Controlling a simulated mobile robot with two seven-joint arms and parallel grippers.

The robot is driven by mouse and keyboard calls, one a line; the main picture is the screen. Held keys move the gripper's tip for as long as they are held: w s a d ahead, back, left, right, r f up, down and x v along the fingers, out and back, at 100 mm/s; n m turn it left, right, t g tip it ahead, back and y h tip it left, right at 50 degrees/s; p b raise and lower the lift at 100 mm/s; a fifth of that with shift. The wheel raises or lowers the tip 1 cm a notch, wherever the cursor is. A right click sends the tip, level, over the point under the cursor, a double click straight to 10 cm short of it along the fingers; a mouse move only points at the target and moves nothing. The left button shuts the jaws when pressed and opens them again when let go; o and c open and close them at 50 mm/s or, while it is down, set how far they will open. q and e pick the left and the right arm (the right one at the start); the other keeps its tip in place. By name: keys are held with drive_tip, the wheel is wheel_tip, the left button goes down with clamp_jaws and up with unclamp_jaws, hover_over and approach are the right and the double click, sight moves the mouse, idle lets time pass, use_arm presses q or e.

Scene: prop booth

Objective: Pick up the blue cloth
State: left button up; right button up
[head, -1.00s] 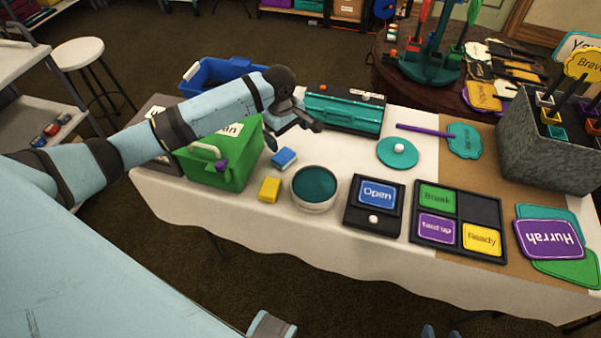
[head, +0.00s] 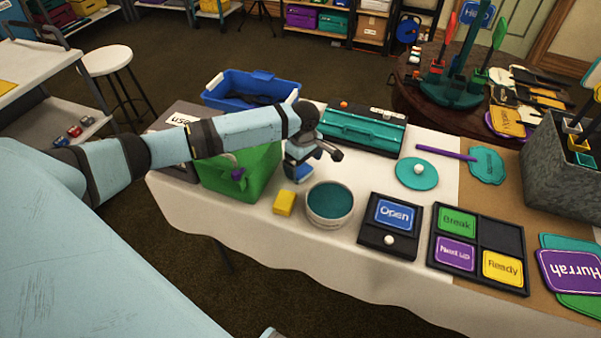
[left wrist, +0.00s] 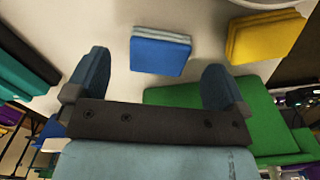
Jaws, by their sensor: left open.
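The blue cloth (head: 302,173) is a small folded block on the white tabletop, between the green box and the round teal-topped tub. My left gripper (head: 314,158) is above it and partly hides it in the head view. In the left wrist view the blue cloth (left wrist: 160,55) lies between and beyond the two spread fingers of the left gripper (left wrist: 153,77). The jaws are open and empty, and the cloth appears apart from both fingers. My right gripper is not in view.
The green box (head: 245,172) stands close on the left. A yellow folded cloth (head: 284,203) and the teal-topped tub (head: 330,203) are just in front. A teal case (head: 362,130) is behind. Bare white cloth lies to the right.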

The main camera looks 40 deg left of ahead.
sight(303, 172)
use_arm(q)
wheel_tip(303, 172, down, 3)
drive_tip(key=shift+f, duration=0.2)
drive_tip(key=shift+c, duration=0.5)
drive_tip(key=c, duration=0.9)
drive_tip(key=shift+c, duration=0.2)
drive_tip(key=shift+r, duration=0.55)
wheel_tip(303, 172, up, 19)
drive_tip(key=p, duration=0.2)
